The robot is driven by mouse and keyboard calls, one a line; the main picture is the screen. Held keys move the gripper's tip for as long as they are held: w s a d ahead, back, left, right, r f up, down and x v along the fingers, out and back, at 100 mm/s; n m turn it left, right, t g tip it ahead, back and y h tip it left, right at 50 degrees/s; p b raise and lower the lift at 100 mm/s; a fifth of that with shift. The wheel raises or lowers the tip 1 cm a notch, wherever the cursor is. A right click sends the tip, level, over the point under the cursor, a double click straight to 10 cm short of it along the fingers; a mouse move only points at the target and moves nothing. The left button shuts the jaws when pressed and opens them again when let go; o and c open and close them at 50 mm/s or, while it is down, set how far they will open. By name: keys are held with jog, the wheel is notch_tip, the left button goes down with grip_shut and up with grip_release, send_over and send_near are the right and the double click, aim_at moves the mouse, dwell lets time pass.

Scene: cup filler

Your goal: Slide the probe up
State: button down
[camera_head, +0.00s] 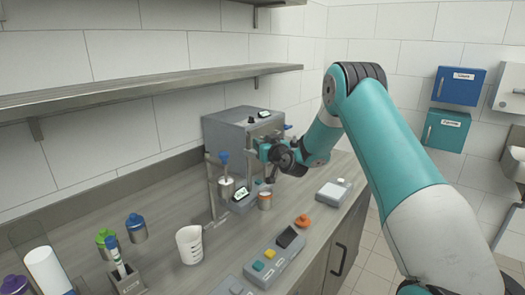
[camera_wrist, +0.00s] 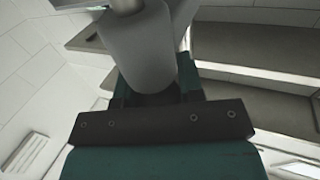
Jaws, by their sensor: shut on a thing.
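My gripper (camera_head: 264,152) is at the front of a grey box-shaped machine (camera_head: 225,135). In the wrist view, a smooth grey cylinder, which looks like the probe (camera_wrist: 138,50), stands between my jaws (camera_wrist: 155,90), and they are shut on it. A thinner light stem rises from the top of this cylinder. In the head view my gripper and wrist hide most of the held part. A small can with an orange band (camera_head: 265,201) stands on the counter below my gripper. A small display (camera_head: 241,194) is left of the can.
A blue-topped metal piece (camera_head: 225,175) is on a stand left of my gripper. A white measuring cup (camera_head: 190,245) and a button panel (camera_head: 275,256) are on the counter in front. A shelf (camera_head: 150,92) runs along the wall above. A scale-like box (camera_head: 333,193) is at right.

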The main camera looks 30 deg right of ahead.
jog(key=shift+r, duration=0.35)
jog(key=c, duration=0.8)
grip_release()
jog(key=shift+f, duration=0.1)
jog(key=shift+s, duration=0.2)
jog(key=s+b, duration=0.3)
jog(key=s, duration=0.2)
jog(key=s+b, duration=0.4)
jog(key=s, duration=0.2)
jog(key=s+a+b, duration=0.1)
jog(key=s+b, duration=0.2)
jog(key=s, duration=0.3)
jog(key=shift+b, duration=0.35)
